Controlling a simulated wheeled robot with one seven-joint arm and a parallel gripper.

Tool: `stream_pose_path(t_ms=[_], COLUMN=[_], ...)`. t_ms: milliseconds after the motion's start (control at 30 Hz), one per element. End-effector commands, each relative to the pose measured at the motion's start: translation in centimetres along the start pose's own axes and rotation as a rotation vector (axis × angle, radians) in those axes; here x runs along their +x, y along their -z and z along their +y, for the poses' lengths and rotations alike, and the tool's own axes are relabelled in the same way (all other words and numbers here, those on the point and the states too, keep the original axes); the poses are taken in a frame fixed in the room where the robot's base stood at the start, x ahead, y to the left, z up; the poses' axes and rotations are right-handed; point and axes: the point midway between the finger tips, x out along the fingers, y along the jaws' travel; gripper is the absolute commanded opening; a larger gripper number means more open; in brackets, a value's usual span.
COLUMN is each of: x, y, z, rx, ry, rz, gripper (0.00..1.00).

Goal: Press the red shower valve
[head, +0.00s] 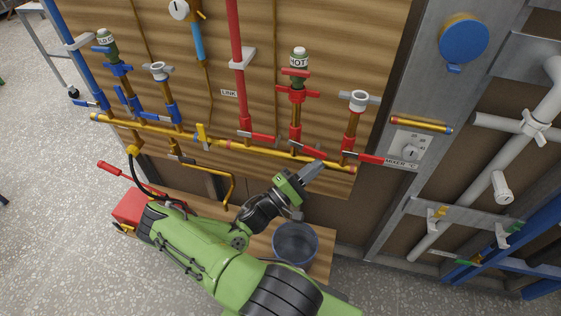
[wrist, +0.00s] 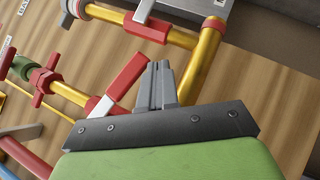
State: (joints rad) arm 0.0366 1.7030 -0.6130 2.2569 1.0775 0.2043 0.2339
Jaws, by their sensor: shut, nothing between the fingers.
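Several red valve levers sit along the copper-yellow manifold pipe, and I cannot tell by label which is the shower one. A red lever (head: 307,151) below the HOT column is closest to my gripper (head: 317,167). A red lever (head: 258,137) is to its left, and another red lever (head: 367,158) is to its right, by the mixer panel. In the wrist view my gripper (wrist: 155,68) is shut and empty. A red lever with a pale end (wrist: 127,75) lies just left of the fingers; I cannot tell if they touch.
Blue valves (head: 127,98) stand on the left of the wooden panel. Grey framing with white pipes (head: 475,190) stands to the right. Open floor is at the left.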

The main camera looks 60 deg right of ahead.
Motion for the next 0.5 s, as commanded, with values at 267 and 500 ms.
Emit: stream_pose_path(t_ms=[267,500], x=[-0.3,-3.1], y=[0.3,2.2], z=[-0.4,-3.7], rx=[0.001,-0.002], ry=[0.001,0.004], rz=[0.001,0.002], gripper=[0.00,0.00])
